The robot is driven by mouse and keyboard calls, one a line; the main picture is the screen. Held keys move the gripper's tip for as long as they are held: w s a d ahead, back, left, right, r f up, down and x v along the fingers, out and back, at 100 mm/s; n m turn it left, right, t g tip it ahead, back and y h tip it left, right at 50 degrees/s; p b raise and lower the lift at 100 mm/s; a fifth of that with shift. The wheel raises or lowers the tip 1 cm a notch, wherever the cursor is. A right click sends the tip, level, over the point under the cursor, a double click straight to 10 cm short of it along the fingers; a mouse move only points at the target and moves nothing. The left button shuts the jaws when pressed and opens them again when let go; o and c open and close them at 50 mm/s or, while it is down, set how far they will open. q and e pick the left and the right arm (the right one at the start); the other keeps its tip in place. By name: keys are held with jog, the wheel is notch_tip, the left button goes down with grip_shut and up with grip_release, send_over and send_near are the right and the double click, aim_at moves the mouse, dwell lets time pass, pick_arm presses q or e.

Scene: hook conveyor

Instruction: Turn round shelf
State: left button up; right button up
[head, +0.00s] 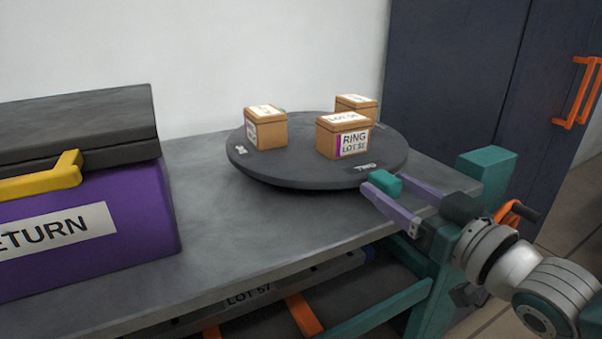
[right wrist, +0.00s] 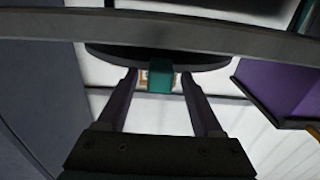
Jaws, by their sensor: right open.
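The round shelf (head: 300,172) is a dark grey disc on the grey table, with several boxes on top. A teal block (head: 385,182) sticks out at its near right rim. The shelf's edge (right wrist: 158,60) and the teal block (right wrist: 160,76) also show in the right wrist view. My right gripper (head: 381,188) is open, its two purple fingers on either side of the teal block at the tips. In the right wrist view (right wrist: 160,76) gaps show between block and fingers. My left gripper is not in view.
A tan box labelled RING (head: 330,148) stands near the shelf's front, with a second (head: 268,133) at left and a third (head: 362,105) behind. A purple RETURN bin (head: 140,220) with a yellow handle stands left on the table (head: 230,240). A dark cabinet (head: 450,70) stands behind right.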

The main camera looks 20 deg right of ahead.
jog(key=shift+c, duration=0.4)
grip_shut()
dwell(1.0)
